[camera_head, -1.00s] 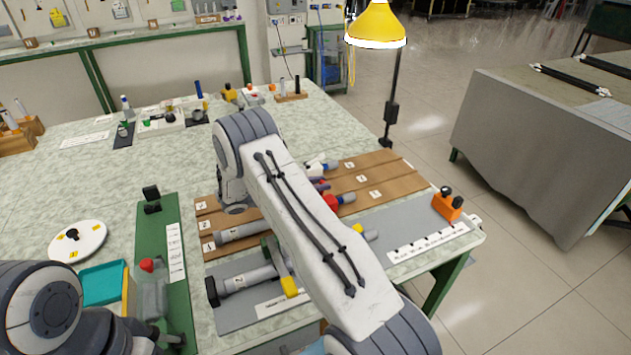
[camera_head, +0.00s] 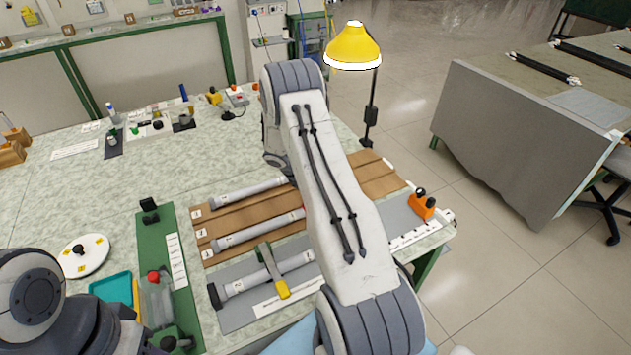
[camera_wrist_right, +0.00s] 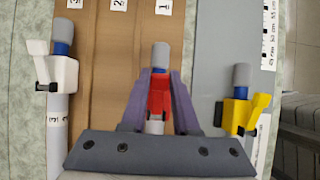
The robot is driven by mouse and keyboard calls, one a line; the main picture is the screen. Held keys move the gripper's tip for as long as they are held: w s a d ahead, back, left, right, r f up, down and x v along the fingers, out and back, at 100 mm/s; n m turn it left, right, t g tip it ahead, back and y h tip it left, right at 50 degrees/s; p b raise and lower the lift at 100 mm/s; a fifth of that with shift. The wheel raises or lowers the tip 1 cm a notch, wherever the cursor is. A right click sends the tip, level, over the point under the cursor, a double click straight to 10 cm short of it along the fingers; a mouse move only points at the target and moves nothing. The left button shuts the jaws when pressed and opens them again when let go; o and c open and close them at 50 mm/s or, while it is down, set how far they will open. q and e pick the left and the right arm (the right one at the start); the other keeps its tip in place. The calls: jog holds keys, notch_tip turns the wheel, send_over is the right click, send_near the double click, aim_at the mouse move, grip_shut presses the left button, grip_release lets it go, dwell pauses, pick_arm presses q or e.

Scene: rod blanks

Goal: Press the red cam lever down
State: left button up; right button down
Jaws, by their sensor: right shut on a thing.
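The red cam lever (camera_wrist_right: 159,97) sits on a grey rod with a blue collar and grey end cap (camera_wrist_right: 160,54), in the middle of the right wrist view. My right gripper (camera_wrist_right: 160,82) is shut on the red cam part, one purple-grey finger on each side. I cannot tell how far down the lever lies. In the head view my right arm hides that gripper; only a sliver of red (camera_head: 304,208) shows beside it. My left arm comes in at the lower left, and its fingertips are not clearly visible.
A rod with a white cam clamp (camera_wrist_right: 62,72) lies left of my right gripper, and a yellow clamp (camera_wrist_right: 240,114) lies right. The brown rack (camera_head: 270,205) has numbered labels. A green fixture (camera_head: 180,255) with a red knob stands left. An orange block (camera_head: 422,207) sits at right.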

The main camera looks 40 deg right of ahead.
jog(key=shift+s+d+f+y+p, duration=0.1)
jog(key=shift+d+y+p, duration=0.25)
jog(key=shift+y+p, duration=0.7)
pick_arm(q)
jog(key=shift+r+p, duration=0.7)
jog(key=shift+r, duration=1.65)
pick_arm(e)
jog(key=shift+d+f+t, duration=0.1)
jog(key=shift+f+t, duration=0.2)
jog(key=shift+f, duration=0.05)
jog(key=shift+f, duration=0.1)
jog(key=c, duration=0.6)
grip_release()
jog(key=shift+c, duration=0.2)
pick_arm(q)
jog(key=shift+f+b, duration=0.9)
jog(key=shift+f, duration=0.05)
pick_arm(e)
jog(key=v, duration=1)
jog(key=shift+r, duration=0.25)
